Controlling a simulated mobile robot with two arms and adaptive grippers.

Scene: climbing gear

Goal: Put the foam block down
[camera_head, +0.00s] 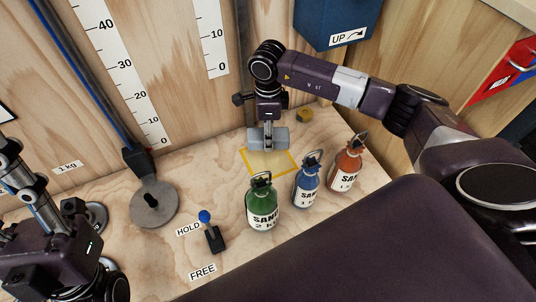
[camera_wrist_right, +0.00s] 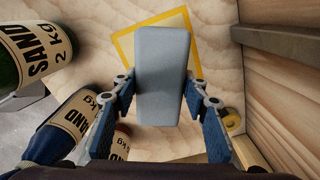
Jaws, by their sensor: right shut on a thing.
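The foam block (camera_head: 282,137) is a pale blue-grey block. My right gripper (camera_head: 268,142) points down and is shut on it. In the right wrist view the block (camera_wrist_right: 161,60) sits between the two fingertips (camera_wrist_right: 160,85). A yellow-outlined square (camera_head: 284,174) is marked on the wooden bench. The block covers part of the square (camera_wrist_right: 124,48) in both views. I cannot tell whether the block touches the bench or hangs just above it. My left gripper (camera_head: 60,255) is at the lower left, away from the block; its fingers are not clear.
Green (camera_head: 262,208), blue (camera_head: 306,186) and orange (camera_head: 346,166) sand bottles stand close in front and right of the square. A small yellow round thing (camera_head: 305,115) lies behind it. A blue-knobbed lever (camera_head: 213,236) and a grey disc (camera_head: 154,205) are to the left.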

